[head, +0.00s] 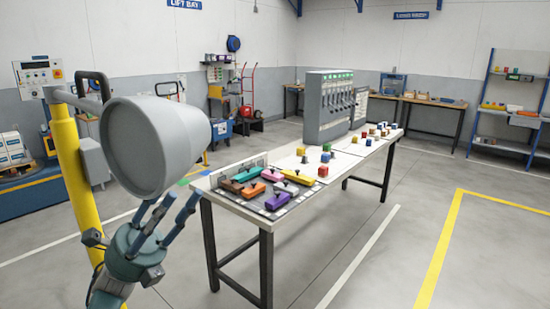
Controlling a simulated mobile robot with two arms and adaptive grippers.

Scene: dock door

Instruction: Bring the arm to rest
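A large grey bell-shaped lamp head (150,147) hangs close in front of me at left. A grey swing arm (72,98) reaches from the top of a yellow post (72,170) toward it. A black loop handle (92,78) stands up beside the swing arm, and another dark loop (167,85) shows behind the head. My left gripper (172,205) is just below the head, its blue fingers spread apart and pointing up. Nothing shows between them. I cannot tell whether a fingertip touches the head. My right gripper is out of view.
A white-topped table (298,172) stands right of the lamp, holding a tray of coloured blocks, loose cubes and a grey cabinet (328,105). A control panel (37,72) is at far left. The floor at right is clear.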

